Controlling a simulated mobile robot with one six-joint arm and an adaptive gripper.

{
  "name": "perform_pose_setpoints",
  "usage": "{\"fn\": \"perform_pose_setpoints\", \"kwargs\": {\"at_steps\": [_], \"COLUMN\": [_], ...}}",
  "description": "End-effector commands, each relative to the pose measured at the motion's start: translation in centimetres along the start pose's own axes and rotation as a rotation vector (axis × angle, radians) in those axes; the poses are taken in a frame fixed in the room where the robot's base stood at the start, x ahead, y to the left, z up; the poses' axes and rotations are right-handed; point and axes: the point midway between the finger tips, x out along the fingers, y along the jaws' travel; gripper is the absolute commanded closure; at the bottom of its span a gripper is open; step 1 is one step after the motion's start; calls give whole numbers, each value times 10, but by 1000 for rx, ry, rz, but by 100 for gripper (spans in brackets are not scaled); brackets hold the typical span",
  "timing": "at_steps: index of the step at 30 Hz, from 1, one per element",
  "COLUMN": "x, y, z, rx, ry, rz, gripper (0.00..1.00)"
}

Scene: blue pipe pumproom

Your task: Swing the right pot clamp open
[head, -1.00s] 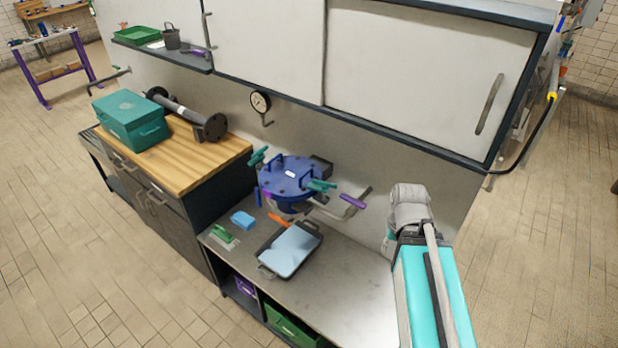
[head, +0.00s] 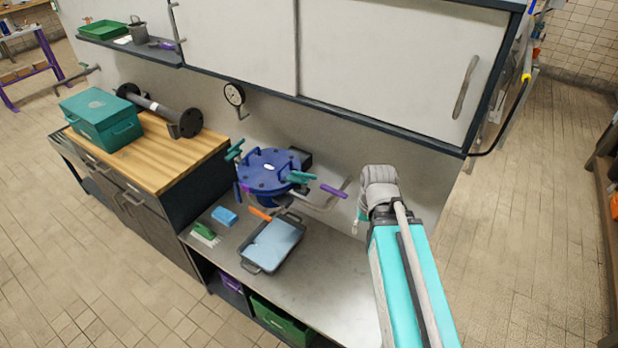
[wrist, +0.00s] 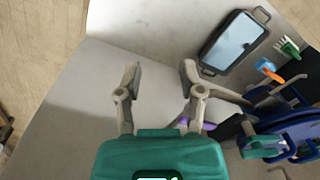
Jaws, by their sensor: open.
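The blue pot (head: 262,180) with a bolted lid stands at the back of the grey bench, against the wall. Its right clamp (head: 300,177) is teal and lies at the lid's right edge; it also shows in the wrist view (wrist: 262,147). Another teal clamp (head: 234,150) is at the pot's left. My gripper (wrist: 160,78) is open and empty in the wrist view, over bare bench. The pot and right clamp are right of its fingers, apart from them. In the head view my wrist hides most of the gripper.
A purple handle (head: 333,191) sticks out right of the pot and lies close to my right finger in the wrist view. The bench's right part is clear.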

Motion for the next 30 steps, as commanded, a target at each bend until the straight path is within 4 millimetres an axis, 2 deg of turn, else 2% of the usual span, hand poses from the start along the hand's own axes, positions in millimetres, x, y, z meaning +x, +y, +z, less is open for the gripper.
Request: {"fn": "perform_pose_setpoints", "kwargs": {"at_steps": [1, 5, 14, 21, 30], "x": [8, 20, 40, 36, 12], "y": [-14, -27, -57, -71, -62], "z": [-3, -13, -50, -85, -128], "rx": [34, 160, 591, 928, 1255], "ry": [-1, -11, -124, -321, -698], "rz": [-29, -138, -511, -818, -1154], "gripper": [50, 50, 50, 50, 50]}}
